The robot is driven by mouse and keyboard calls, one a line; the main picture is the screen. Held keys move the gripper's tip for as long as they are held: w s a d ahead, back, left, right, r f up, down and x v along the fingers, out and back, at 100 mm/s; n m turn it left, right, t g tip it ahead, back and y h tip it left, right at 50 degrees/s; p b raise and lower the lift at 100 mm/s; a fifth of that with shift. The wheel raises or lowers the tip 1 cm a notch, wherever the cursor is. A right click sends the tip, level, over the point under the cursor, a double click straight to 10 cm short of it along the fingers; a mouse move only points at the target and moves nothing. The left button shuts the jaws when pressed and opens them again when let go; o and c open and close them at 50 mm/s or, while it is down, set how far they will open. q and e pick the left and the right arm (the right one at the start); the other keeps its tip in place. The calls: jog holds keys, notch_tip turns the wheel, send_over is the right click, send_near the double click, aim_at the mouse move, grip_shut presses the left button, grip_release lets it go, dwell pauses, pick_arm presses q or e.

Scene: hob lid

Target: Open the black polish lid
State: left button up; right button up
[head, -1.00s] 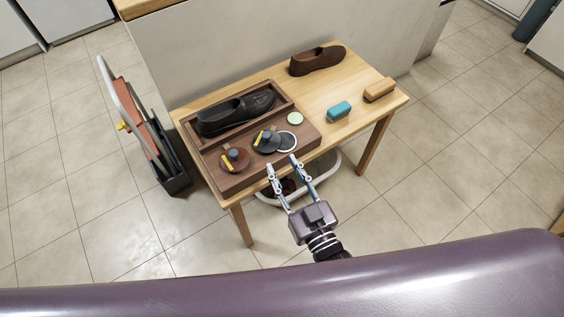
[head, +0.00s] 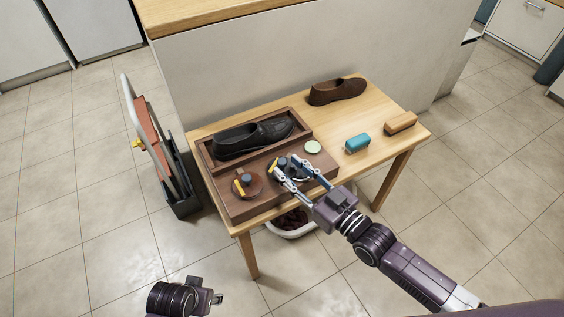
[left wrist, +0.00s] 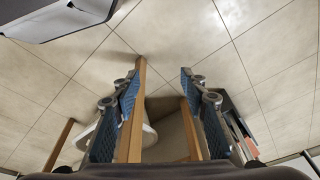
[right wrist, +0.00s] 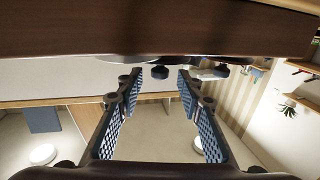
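The black polish tin (head: 270,172) sits at the front of the wooden tray (head: 240,209), with a grey-blue knob and a yellow piece on top. My right gripper (head: 285,164) is open, its fingers at this tin and partly hiding it. A pale-rimmed dark disc (head: 301,180) lies beside it, also partly covered. In the right wrist view, a dark knob (right wrist: 160,72) shows in the gap between my open right fingertips (right wrist: 160,77); contact cannot be told. My left gripper (left wrist: 160,80) is open and empty, with floor and table legs beyond it.
A brown tin (head: 254,190) sits left of the black one. A black shoe (head: 240,141) lies in the tray's back compartment, near a pale green disc (head: 313,147). A brown shoe (head: 338,90), teal block (head: 357,143) and tan brush (head: 400,122) stand on the table (head: 385,146).

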aim_at(285, 165)
jog(key=shift+x, duration=1.9)
pick_arm(q)
jog(key=shift+w+r, duration=0.1)
jog(key=shift+r, duration=0.8)
pick_arm(e)
grip_shut()
